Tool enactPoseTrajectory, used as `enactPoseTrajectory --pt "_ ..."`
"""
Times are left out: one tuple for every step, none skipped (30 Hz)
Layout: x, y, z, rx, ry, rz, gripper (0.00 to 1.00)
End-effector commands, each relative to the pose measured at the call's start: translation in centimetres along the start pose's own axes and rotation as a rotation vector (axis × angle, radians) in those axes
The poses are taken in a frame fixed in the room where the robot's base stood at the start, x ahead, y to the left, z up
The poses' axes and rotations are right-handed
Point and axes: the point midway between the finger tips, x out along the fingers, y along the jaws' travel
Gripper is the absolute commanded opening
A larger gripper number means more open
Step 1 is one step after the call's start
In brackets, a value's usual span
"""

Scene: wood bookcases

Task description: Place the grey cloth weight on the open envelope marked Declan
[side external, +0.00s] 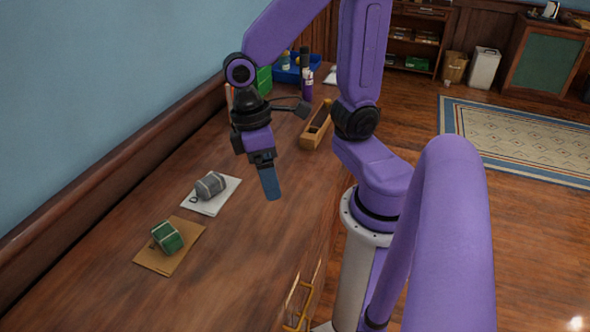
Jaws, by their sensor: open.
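A grey cloth weight (211,185) lies on a white envelope or paper (229,190) on the wooden desktop, near the wall side. A green weight with a pale band (167,237) lies on a brown envelope (150,259), nearer the camera. No name can be read on either envelope, so I cannot tell which is marked Declan. My gripper (270,187) points down above the desk, to the right of the grey weight and apart from it. It is open, with nothing visible in it; its fingers overlap in this view.
A long wooden box (317,127) stands behind my gripper. A blue tray (290,74) with bottles, a dark bottle (307,80) and a green box (263,79) stand at the far end. A raised wooden ledge runs along the wall. The desk's near middle is clear.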

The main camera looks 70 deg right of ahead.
Motion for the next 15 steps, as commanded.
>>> enactPoseTrajectory --pt "-0.2 -0.6 0.9 -0.088 0.026 0.028 0.83" --pt "-0.2 -0.9 1.4 -0.137 0.038 0.044 0.83" --pt "-0.3 -1.2 2.0 -0.201 0.056 0.065 0.83" --pt "-0.3 -1.5 2.4 -0.245 0.068 0.078 0.83" --pt "-0.3 -1.7 2.8 -0.288 0.081 0.091 0.83" --pt "-0.4 -1.9 3.2 -0.34 0.096 0.105 0.83" --pt "-0.4 -2.1 3.6 -0.375 0.105 0.116 0.83" --pt "-0.4 -2.2 3.9 -0.405 0.114 0.124 0.83" --pt "-0.4 -2.3 4.2 -0.44 0.124 0.134 0.83" --pt "-0.5 -2.4 4.3 -0.462 0.132 0.14 0.83" --pt "-0.5 -2.5 4.5 -0.48 0.137 0.144 0.83" --pt "-0.5 -2.6 4.7 -0.5 0.142 0.149 0.83" --pt "-0.5 -2.6 4.7 -0.51 0.146 0.152 0.83" --pt "-0.5 -2.6 4.8 -0.518 0.148 0.155 0.83" --pt "-0.5 -2.7 4.8 -0.525 0.15 0.156 0.83"
